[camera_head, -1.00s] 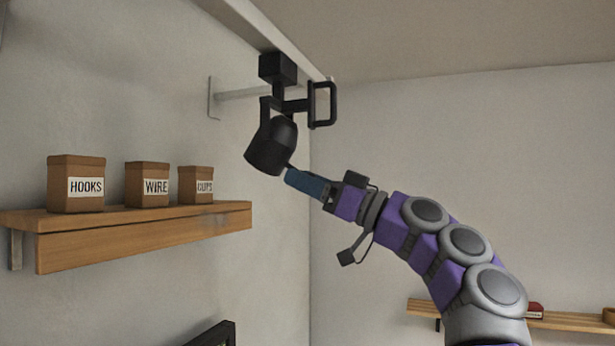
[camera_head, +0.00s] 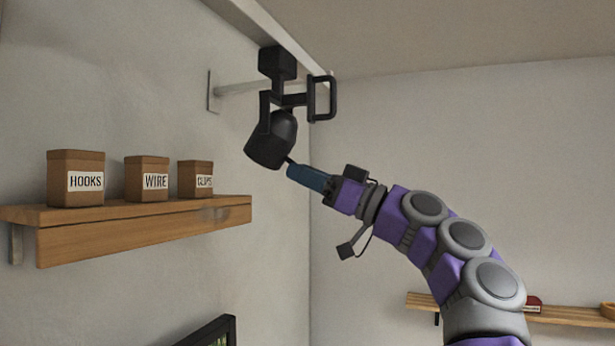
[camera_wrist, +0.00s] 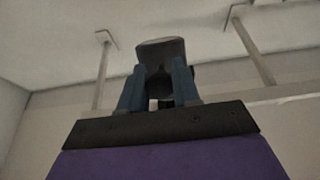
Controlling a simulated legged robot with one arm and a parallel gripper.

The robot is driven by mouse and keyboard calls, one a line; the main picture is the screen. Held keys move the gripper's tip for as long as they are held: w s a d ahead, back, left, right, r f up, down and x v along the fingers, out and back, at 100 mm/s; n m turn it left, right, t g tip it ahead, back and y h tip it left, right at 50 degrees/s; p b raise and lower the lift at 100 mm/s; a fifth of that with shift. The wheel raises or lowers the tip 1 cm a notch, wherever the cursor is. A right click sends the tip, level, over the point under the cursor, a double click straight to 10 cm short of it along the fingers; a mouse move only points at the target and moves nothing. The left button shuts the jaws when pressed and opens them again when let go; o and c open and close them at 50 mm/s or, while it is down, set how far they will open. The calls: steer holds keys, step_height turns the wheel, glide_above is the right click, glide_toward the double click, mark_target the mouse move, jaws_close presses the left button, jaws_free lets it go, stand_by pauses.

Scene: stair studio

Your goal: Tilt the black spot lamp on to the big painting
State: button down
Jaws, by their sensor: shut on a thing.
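The black spot lamp (camera_head: 271,138) hangs under a pale rail near the ceiling, its head tilted with the wide end toward lower left. A black loop handle (camera_head: 322,98) sticks out to the right of its bracket. My gripper (camera_head: 292,171) is just right of and below the lamp head. Its blue fingers are shut on a thin dark part at the lamp's lower right side. In the wrist view, the lamp head (camera_wrist: 161,58) shows between and beyond the two fingers; the gripped spot is hard to make out. A dark-framed picture (camera_head: 215,331) shows only its top corner at the bottom edge.
A wooden shelf (camera_head: 140,233) on the left wall holds boxes marked HOOKS (camera_head: 77,178), WIRE (camera_head: 147,179) and CLIPS (camera_head: 195,179). The rail (camera_head: 275,38) runs above the lamp on a wall bracket. Another shelf (camera_head: 570,320) is at lower right.

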steer(key=r+p, duration=0.1)
steer(key=p, duration=0.1)
steer(key=shift+d+r+h+p, duration=0.1)
steer(key=shift+d+h+p, duration=0.2)
steer(key=shift+d+h, duration=0.1)
steer(key=shift+s+d+r+g+h+p, duration=0.2)
steer(key=shift+d+g+h+p, duration=0.3)
steer(key=shift+p, duration=0.6)
steer(key=shift+a+f, duration=0.1)
steer(key=shift+a, duration=0.05)
steer(key=c, duration=0.9)
jaws_free()
steer(key=shift+c, duration=0.2)
steer(key=b+v, duration=0.1)
steer(key=v, duration=1.6)
steer(key=shift+d, duration=0.2)
